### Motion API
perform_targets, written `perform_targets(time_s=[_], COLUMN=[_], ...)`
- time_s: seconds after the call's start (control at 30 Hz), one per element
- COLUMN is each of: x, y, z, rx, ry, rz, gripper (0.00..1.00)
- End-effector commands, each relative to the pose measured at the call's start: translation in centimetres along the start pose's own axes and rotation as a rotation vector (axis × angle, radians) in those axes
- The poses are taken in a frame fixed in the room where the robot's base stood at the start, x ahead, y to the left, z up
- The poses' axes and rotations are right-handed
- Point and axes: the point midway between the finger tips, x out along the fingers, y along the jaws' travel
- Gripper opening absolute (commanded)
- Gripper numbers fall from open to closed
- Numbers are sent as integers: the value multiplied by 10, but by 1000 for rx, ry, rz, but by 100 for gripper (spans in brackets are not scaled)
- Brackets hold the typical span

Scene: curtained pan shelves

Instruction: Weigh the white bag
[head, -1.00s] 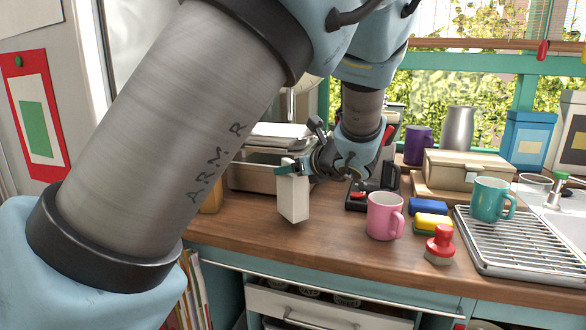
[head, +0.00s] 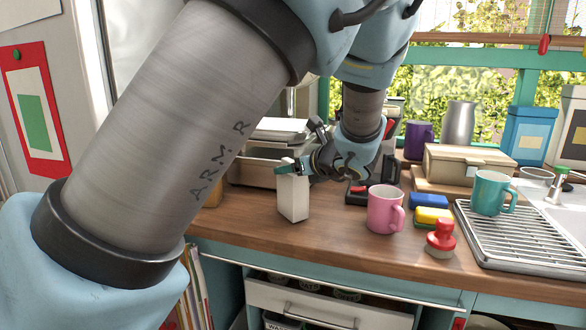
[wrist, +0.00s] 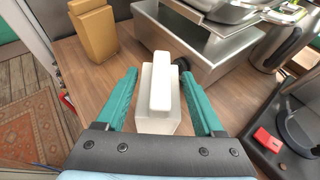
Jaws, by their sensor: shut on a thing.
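The white bag (head: 293,198) is a pale, upright, box-like packet left of the middle of the counter in the head view. It also shows in the wrist view (wrist: 159,110), with a narrow raised ridge along its top. My gripper (head: 287,169) has its teal fingers on either side of the bag's upper part and is shut on it. Its far finger is partly hidden in the head view. The bag's base is close to the counter; I cannot tell whether it touches.
A metal box with a tray on top (wrist: 215,45) stands behind the bag, and a tan container (wrist: 95,30) is at its left. A black device with a red part (wrist: 268,140) lies to the right. A pink mug (head: 384,210) and red-handled stamp (head: 440,240) stand further right.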

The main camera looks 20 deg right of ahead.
Motion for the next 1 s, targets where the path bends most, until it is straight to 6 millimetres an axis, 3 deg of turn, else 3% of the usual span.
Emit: perform_targets(time_s=[0.33,0.37,0.6,0.87,1.0], x=[2,2,2,1,-10], y=[0,0,0,0,-1], z=[-4,-4,-4,-5,-6], rx=[0,-1,0,1,0], ry=[-1,-1,0,1,1], rz=[0,0,0,0,-4], gripper=[0,72,99,100,100])
